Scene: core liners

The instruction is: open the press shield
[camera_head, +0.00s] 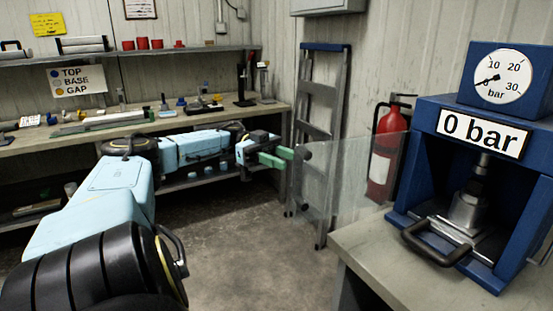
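The press (407,180) is a blue frame on a bench at the right, with a "0 bar" sign (483,134) and a round gauge (501,76). The clear shield (345,185) stands out to the left of the press, swung away from its front, so the press opening shows uncovered. A dark knob (304,150) is at the shield's far left edge. My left gripper (284,159) has green fingers that look apart, with nothing seen between them. It is just left of the knob, and I cannot tell whether they touch. My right gripper is out of view.
A grey bench (375,250) carries the press. A black looped handle (435,250) juts from the press base. A stepladder (320,95) and a red fire extinguisher (388,140) stand behind the shield. A cluttered workbench (60,140) runs along the left wall. The middle floor is clear.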

